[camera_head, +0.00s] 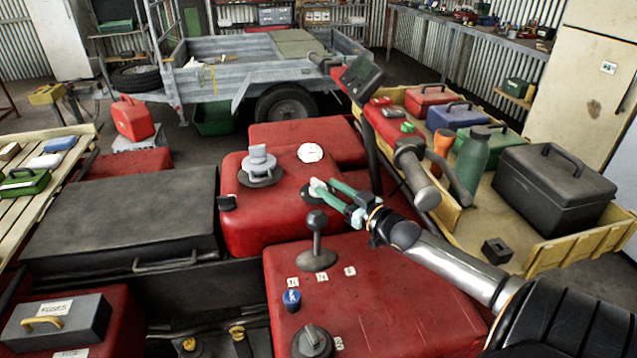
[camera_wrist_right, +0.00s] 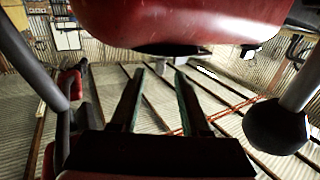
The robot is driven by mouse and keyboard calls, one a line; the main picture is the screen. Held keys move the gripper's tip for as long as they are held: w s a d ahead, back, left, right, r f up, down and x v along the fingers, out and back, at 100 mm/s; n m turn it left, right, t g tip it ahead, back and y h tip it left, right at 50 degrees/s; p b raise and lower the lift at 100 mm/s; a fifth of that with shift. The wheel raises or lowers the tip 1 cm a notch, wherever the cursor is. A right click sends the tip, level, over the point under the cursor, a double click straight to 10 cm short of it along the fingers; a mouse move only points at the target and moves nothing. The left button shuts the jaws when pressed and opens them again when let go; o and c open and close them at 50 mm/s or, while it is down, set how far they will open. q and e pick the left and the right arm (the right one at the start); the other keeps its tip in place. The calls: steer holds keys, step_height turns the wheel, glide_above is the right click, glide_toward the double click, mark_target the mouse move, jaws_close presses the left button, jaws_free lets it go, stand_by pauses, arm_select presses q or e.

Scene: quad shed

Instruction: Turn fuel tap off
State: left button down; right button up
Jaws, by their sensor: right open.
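The red quad (camera_head: 345,262) fills the front of the head view. A black knob (camera_head: 312,342) with small pale labels sits at the bottom of its panel, and a blue knob (camera_head: 291,300) sits above it. I cannot tell for certain which part is the fuel tap. My right gripper (camera_head: 338,196) is open and empty, over the right side of the red tank (camera_head: 240,215), beside the gear lever (camera_head: 317,238). My left gripper is out of view.
A grey cap (camera_head: 259,165) and a white dial (camera_head: 310,152) are on the tank. A handlebar grip (camera_head: 417,178) rises at the right. Behind it a yellow-edged tray (camera_head: 580,243) holds a black box (camera_head: 553,190) and a green bottle (camera_head: 473,160). A round black lever knob (camera_wrist_right: 277,125) is near my right fingers.

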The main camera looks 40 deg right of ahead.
mark_target(325, 186)
steer(key=shift+w, duration=2.3)
jaws_close()
